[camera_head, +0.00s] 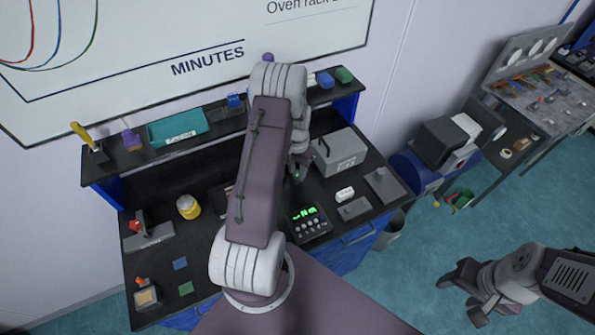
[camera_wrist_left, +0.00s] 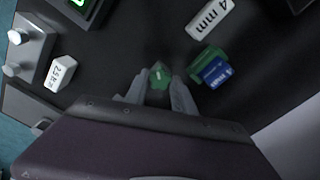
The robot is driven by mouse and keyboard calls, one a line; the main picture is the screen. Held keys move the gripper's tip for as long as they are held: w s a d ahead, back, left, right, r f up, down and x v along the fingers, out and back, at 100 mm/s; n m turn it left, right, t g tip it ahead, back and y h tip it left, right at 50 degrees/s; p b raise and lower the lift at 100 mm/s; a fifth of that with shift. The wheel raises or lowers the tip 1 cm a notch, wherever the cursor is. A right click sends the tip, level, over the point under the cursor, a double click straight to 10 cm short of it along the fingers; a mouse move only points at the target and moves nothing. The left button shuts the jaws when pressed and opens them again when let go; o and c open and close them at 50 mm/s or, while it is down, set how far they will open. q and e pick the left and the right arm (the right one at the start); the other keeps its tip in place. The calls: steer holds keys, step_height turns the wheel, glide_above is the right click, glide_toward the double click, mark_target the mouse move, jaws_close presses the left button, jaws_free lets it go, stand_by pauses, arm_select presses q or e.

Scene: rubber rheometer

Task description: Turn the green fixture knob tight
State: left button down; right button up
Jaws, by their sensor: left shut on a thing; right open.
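The green knob (camera_wrist_left: 159,76) shows in the left wrist view between the fingertips of my left gripper (camera_wrist_left: 156,90), which is shut on it. In the head view my left gripper (camera_head: 298,172) is low over the right part of the bench, mostly hidden behind my own arm, with only a bit of green visible at its tips. A green block with a blue label (camera_wrist_left: 211,68) lies just right of the knob in the wrist view. I cannot tell how far the knob is turned. My right gripper (camera_head: 462,292) is open and empty, over the floor at the lower right.
A black unit with a green display (camera_head: 309,222), a white block (camera_head: 345,194) and a grey box (camera_head: 341,151) stand close around the left gripper. White labelled blocks (camera_wrist_left: 211,19) (camera_wrist_left: 60,73) lie nearby. A shelf with a teal tray (camera_head: 178,127) runs behind.

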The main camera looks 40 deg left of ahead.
mark_target(297, 173)
arm_select(q)
steer(key=m, duration=0.4)
steer(key=c, duration=1.1)
jaws_free()
steer(key=shift+m, duration=0.4)
step_height(297, 173, up, 7)
steer(key=p, duration=0.5)
steer(key=shift+r+p, duration=0.15)
steer(key=shift+p, duration=0.15)
steer(key=shift+f, duration=0.2)
